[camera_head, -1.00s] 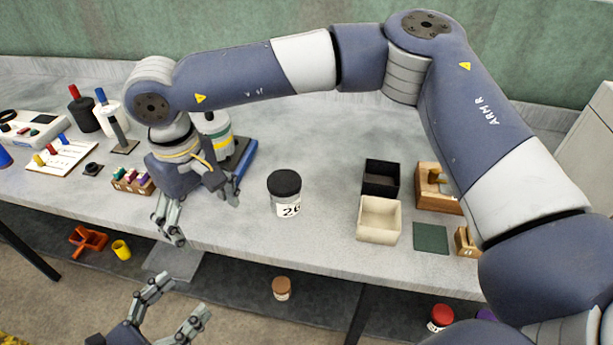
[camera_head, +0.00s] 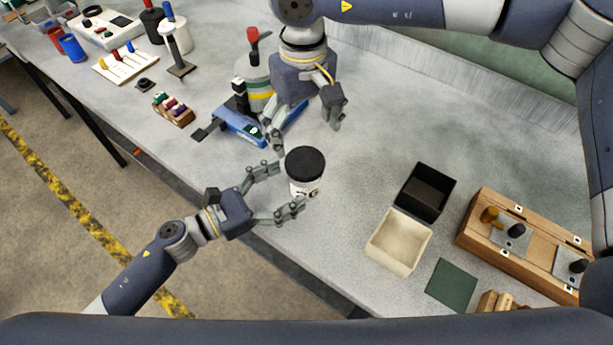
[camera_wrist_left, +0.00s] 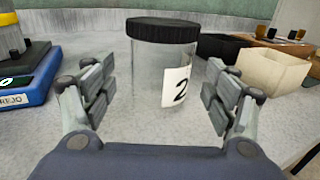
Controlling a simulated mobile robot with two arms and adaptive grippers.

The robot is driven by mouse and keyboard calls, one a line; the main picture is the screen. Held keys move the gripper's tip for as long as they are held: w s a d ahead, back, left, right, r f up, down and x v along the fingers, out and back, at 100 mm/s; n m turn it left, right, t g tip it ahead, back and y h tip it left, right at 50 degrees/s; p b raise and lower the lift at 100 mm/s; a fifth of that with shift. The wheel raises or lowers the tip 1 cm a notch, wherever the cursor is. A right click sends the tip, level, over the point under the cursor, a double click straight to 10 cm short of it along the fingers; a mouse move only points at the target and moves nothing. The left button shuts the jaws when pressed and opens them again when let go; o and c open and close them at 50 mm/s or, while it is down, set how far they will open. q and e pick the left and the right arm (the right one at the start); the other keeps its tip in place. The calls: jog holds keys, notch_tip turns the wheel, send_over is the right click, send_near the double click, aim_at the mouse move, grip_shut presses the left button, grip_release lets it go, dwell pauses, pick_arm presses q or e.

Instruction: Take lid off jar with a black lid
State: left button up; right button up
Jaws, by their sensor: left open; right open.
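The jar (camera_head: 306,187) with a black lid (camera_head: 305,162) stands upright near the table's front edge. Its lid is on. My left gripper (camera_head: 283,190) is open, with one finger on each side toward the jar's near side. In the left wrist view the clear jar (camera_wrist_left: 160,75) with a white number label stands ahead between the open fingers, with a gap on both sides, and its black lid (camera_wrist_left: 163,29) is above finger height. My right gripper (camera_head: 306,131) is open and empty, pointing down above the table just behind the jar.
A black box (camera_head: 424,192) and a cream box (camera_head: 398,242) stand right of the jar. A wooden block fixture (camera_head: 470,232) and a green mat (camera_head: 452,285) lie farther right. A blue device (camera_head: 240,124) is behind left of the jar.

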aim_at(292, 182)
pick_arm(q)
jog(key=shift+x, duration=2.6)
